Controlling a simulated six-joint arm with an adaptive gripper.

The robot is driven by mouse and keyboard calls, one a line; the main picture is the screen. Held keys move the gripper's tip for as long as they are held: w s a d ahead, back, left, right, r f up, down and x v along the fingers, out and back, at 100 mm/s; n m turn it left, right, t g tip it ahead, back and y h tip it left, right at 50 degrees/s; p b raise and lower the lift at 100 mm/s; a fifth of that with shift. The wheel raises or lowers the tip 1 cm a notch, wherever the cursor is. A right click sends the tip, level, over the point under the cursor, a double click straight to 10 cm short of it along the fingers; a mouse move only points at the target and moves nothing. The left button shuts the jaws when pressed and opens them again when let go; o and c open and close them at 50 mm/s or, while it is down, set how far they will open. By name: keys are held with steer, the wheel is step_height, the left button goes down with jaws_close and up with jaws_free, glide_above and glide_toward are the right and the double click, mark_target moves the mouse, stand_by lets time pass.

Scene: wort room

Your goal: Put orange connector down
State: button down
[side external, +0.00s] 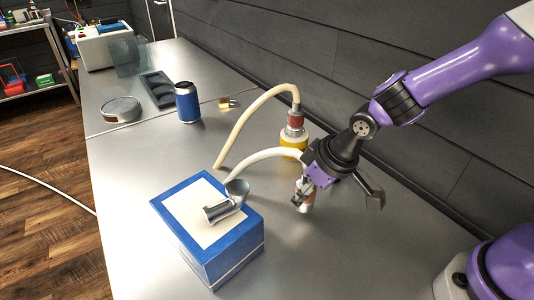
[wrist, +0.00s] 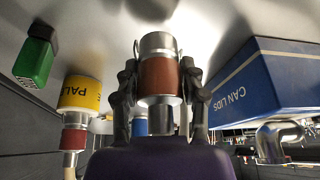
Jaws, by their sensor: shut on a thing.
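The orange connector (wrist: 160,76), a rust-orange band between silvery metal ends, sits between the two fingers of my gripper (wrist: 162,98) in the wrist view. The fingers are shut on it from both sides. In the side external view my gripper (side external: 304,190) is low over the metal table, right of the blue box, and the connector (side external: 308,199) shows partly below it. A pale hose (side external: 270,154) arches from near my gripper toward the box. Whether the connector touches the table is unclear.
A blue box (side external: 233,249), marked CAN LIDS in the wrist view, bears a metal elbow (side external: 224,208). A yellow-based piece with a red connector (side external: 295,131) and a cream hose stands behind my gripper. A blue can (side external: 187,104) stands farther back. The table right of my gripper is clear.

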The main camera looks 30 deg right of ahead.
steer(key=shift+f, duration=0.9)
steer(key=shift+f, duration=0.2)
steer(key=shift+c, duration=1.9)
jaws_free()
